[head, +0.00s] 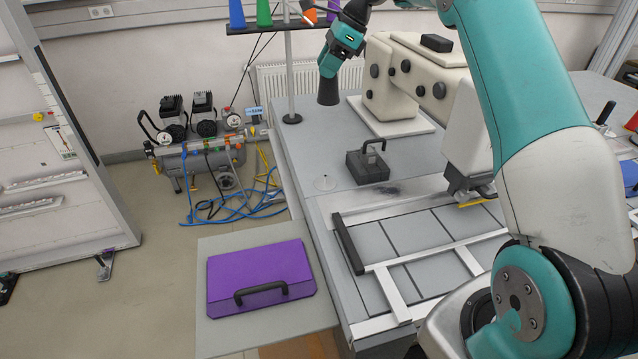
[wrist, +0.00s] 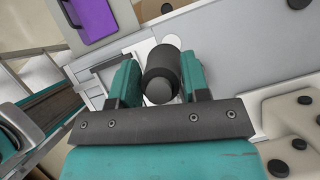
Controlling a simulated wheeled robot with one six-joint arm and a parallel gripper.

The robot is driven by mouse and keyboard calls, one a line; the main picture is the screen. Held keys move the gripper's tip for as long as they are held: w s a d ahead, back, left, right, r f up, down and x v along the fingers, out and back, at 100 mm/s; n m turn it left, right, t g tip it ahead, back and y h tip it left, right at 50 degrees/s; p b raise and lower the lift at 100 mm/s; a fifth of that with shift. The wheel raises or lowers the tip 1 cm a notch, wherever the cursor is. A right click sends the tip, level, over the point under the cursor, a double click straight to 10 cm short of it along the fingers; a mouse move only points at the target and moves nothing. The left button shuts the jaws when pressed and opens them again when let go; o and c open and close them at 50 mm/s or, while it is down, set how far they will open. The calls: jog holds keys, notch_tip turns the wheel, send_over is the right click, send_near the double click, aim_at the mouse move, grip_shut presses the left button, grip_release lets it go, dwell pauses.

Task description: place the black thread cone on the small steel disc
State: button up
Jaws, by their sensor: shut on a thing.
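My gripper (head: 330,72) is shut on the black thread cone (head: 328,93), which hangs below the fingers above the far left part of the table. In the wrist view the cone (wrist: 161,70) sits between the two fingers. The small steel disc (head: 325,183) lies flat on the grey table near its left edge, nearer to me than the cone and apart from it. A pale round shape partly behind the cone in the wrist view looks like this disc (wrist: 172,41).
A black block with a handle (head: 368,163) stands right of the disc. A cream sewing machine (head: 392,85) stands behind it. A thread stand pole (head: 290,75) with coloured cones rises at the far left. A purple case (head: 260,278) lies on a lower grey surface. Table around the disc is clear.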

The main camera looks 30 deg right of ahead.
aim_at(327, 89)
jog(key=f+b, duration=0.1)
jog(key=f, duration=0.1)
jog(key=f+b, duration=0.4)
jog(key=shift+w+d+f, duration=0.2)
jog(key=shift+w, duration=0.15)
jog(key=shift+f+b, duration=5.5)
jog(key=shift+f, duration=4.35)
jog(key=o, duration=1)
